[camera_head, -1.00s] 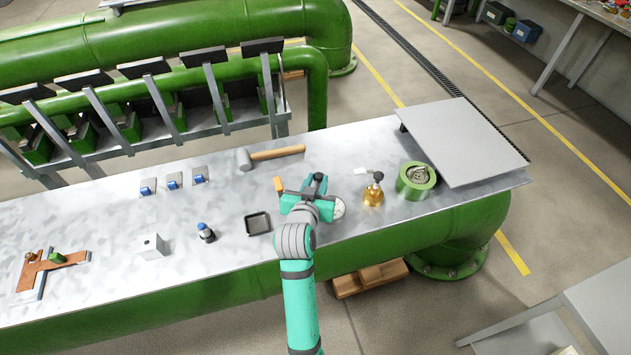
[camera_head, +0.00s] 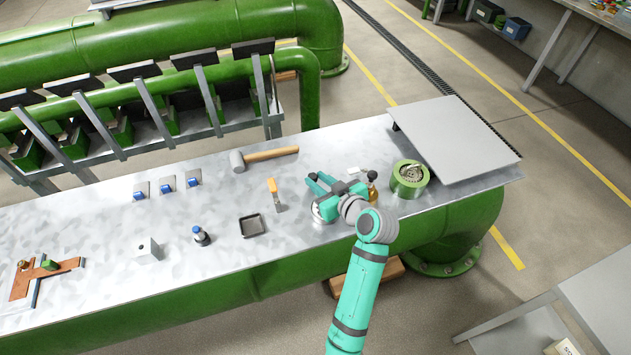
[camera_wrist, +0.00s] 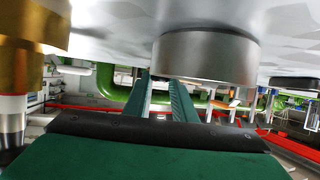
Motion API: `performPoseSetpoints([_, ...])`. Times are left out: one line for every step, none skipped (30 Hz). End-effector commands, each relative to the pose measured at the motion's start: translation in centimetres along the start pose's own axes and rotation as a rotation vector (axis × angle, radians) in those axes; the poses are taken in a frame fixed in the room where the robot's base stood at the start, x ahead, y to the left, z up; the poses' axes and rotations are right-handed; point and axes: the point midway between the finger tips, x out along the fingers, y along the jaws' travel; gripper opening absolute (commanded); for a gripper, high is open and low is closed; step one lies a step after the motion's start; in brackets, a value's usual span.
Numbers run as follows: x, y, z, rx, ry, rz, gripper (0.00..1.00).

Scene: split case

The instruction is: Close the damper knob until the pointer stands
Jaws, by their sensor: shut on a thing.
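The damper knob, as far as I can tell, is the round silver piece (camera_head: 322,212) on the bench, mostly covered by my arm in the head view. In the wrist view its silver cylindrical side (camera_wrist: 205,55) hangs from the bench surface, which fills the top of that upside-down picture. My gripper (camera_head: 317,184) lies low over it, with both fingers close together in the wrist view (camera_wrist: 164,95). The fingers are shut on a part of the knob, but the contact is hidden. I cannot see a pointer or scale marks.
A brass piece (camera_head: 373,196) stands close right of my gripper; it fills the wrist view's left edge (camera_wrist: 30,25). A green round housing (camera_head: 409,180) is farther right. An orange-handled piece (camera_head: 273,186), a black tray (camera_head: 252,226) and a mallet (camera_head: 270,156) are left.

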Motion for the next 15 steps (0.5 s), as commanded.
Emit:
performPoseSetpoints([-0.03,0.30,0.06,-0.008,-0.002,-0.022,0.02])
performPoseSetpoints([0.00,0.33,0.08,-0.014,-0.002,-0.036,0.02])
performPoseSetpoints([0.01,0.35,0.12,-0.020,-0.003,-0.054,0.02])
performPoseSetpoints([0.00,0.41,0.10,-0.026,-0.002,-0.064,0.02])
performPoseSetpoints([-0.01,0.48,0.09,-0.030,-0.002,-0.074,0.02])
performPoseSetpoints([0.00,0.50,0.11,-0.035,-0.003,-0.087,0.02])
performPoseSetpoints([0.01,0.53,0.14,-0.038,-0.003,-0.095,0.02])
performPoseSetpoints([0.01,0.56,0.15,-0.041,-0.003,-0.101,0.02])
performPoseSetpoints([0.02,0.56,0.15,-0.044,-0.003,-0.110,0.02])
performPoseSetpoints([0.03,0.54,0.16,-0.047,-0.004,-0.116,0.02])
performPoseSetpoints([0.04,0.53,0.16,-0.049,-0.004,-0.121,0.02])
performPoseSetpoints([0.07,0.51,0.17,-0.051,-0.004,-0.126,0.02])
performPoseSetpoints([0.08,0.50,0.18,-0.052,-0.004,-0.129,0.02])
performPoseSetpoints([0.09,0.49,0.19,-0.053,-0.005,-0.131,0.02])
performPoseSetpoints([0.11,0.47,0.20,-0.054,-0.005,-0.133,0.02])
